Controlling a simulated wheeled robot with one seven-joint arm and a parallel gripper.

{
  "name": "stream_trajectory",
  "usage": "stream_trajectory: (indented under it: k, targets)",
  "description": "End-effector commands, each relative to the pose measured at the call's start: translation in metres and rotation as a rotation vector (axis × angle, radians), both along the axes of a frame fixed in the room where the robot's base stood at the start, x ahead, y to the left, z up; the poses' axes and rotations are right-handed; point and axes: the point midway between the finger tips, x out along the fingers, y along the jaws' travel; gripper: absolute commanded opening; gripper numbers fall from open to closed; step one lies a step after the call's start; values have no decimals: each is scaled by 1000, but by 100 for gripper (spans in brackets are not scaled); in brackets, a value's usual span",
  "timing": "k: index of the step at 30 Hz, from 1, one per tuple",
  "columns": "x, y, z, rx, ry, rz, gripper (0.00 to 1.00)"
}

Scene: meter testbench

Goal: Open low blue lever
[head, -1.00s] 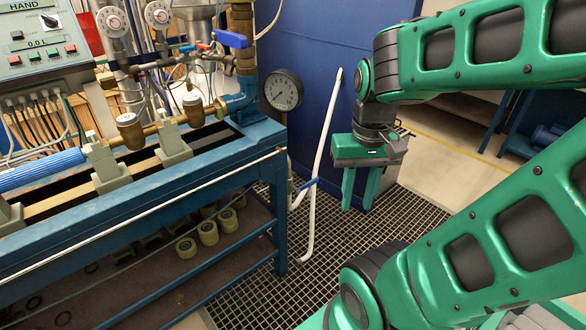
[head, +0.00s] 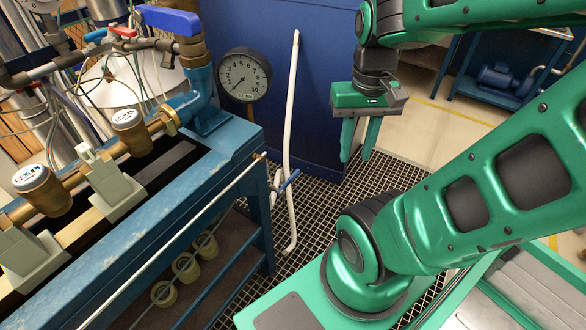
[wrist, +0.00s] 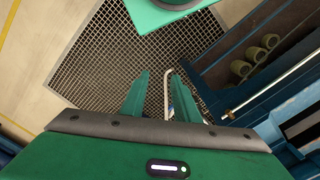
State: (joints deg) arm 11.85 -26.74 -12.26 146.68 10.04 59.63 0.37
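The low blue lever (head: 289,181) is a small blue handle on a valve at the lower part of the white pipe (head: 292,110), beside the bench's right end. My gripper (head: 356,157) is green, points down and hangs empty to the right of the pipe, higher than the lever. Its two fingers (wrist: 157,80) stand apart, also in the wrist view.
A larger blue lever (head: 168,19) sits high on the bench piping, near a round gauge (head: 244,75). The blue bench (head: 215,160) and its long thin rod border the lever's left. A blue cabinet (head: 310,60) stands behind the pipe. Floor grating (head: 325,205) lies open below my gripper.

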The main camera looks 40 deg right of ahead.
Motion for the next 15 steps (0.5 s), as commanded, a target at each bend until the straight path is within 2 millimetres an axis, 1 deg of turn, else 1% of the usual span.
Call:
stream_trajectory:
  k: [4, 5, 6, 8, 10, 11, 14, 15]
  targets:
    - [0, 0, 0, 0, 0, 0, 28]
    - [-2, 0, 1, 0, -2, 0, 28]
    - [-9, 0, 4, -2, -12, -3, 28]
    - [-6, -2, 4, -6, -11, -14, 28]
    - [4, -6, 3, -16, -5, -35, 28]
    - [10, -12, 1, -21, -3, -50, 28]
    - [35, -23, -6, -42, 6, -104, 28]
    - [47, -27, -10, -51, 9, -129, 28]
